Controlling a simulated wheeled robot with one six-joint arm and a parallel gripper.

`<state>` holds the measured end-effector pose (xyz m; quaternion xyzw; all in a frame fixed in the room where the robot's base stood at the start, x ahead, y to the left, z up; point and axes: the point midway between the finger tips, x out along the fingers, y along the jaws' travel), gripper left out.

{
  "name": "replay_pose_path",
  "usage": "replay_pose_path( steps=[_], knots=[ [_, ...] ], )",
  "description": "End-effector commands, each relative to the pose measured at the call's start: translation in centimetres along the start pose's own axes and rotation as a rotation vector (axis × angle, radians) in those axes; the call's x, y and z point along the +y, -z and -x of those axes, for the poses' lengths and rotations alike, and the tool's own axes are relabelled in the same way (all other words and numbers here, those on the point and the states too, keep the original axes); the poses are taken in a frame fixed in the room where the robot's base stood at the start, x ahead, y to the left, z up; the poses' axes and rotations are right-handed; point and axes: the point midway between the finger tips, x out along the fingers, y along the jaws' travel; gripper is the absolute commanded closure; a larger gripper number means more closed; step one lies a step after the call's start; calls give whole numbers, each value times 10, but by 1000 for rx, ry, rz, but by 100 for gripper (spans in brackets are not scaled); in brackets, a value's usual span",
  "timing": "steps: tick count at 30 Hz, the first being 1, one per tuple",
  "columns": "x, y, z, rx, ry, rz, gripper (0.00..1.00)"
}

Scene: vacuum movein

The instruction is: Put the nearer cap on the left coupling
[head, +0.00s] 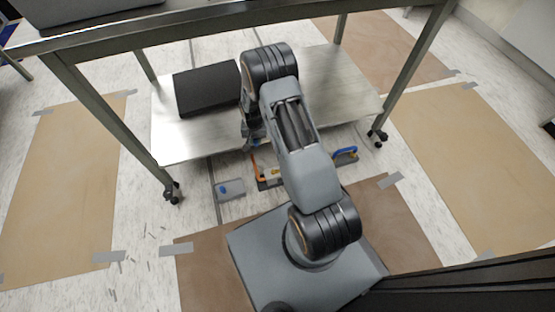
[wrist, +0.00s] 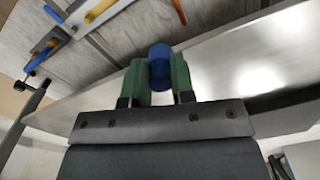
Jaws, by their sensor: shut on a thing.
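My gripper (wrist: 157,72) has green fingers shut on a blue cylindrical cap (wrist: 160,52) in the wrist view. The cap's far end sticks out beyond the fingertips. In the head view my arm mostly hides the gripper and the held cap. Another small blue cap (head: 222,189) sits on a grey block on the floor, left of the pipe rail. The left coupling cannot be made out clearly; my arm covers the rail's middle.
A metal table stands over the area, with a low steel shelf (head: 185,140) holding a black box (head: 207,89). The shelf edge also runs close beside the gripper in the wrist view (wrist: 235,60). Table legs and casters (head: 172,193) flank the rail.

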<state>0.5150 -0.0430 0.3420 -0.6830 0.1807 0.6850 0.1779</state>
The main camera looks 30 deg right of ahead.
Motion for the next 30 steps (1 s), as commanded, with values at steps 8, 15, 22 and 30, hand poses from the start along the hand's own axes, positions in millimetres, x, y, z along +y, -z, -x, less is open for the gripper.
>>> replay_pose_path(
  steps=[8, 15, 22, 30],
  knots=[
    [49, -12, -98, -5, -4, -449, 100],
    [66, -21, -130, -3, -2, -619, 100],
    [67, -21, -140, -1, -1, -634, 100],
    [67, -22, -157, -1, -1, -632, 100]
  ],
)
